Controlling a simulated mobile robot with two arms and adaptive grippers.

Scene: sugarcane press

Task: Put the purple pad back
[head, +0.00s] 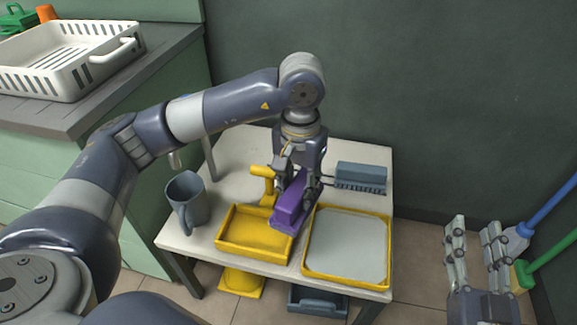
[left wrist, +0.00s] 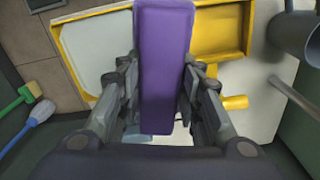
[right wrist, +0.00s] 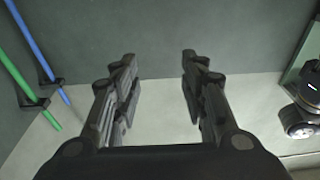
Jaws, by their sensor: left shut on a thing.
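The purple pad (head: 291,203) is a long block held by my left gripper (head: 297,186) above the small table. In the left wrist view the pad (left wrist: 163,65) sits between the two fingers (left wrist: 160,100), which close on its sides. In the head view it hangs over the inner edges of a yellow tray (head: 256,255) and a yellow-rimmed tray with a light grey surface (head: 345,245). Whether its lower end touches either tray I cannot tell. My right gripper (head: 477,255) is open and empty at the right, away from the table; its fingers (right wrist: 160,95) are wide apart.
On the white table (head: 230,185) are a grey mug (head: 188,203), a blue-grey brush-like block (head: 361,177) and a yellow handled thing (head: 263,181) partly behind my gripper. A white basket (head: 65,60) stands on the counter at left. Blue (head: 550,207) and green (head: 555,250) sticks are at right.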

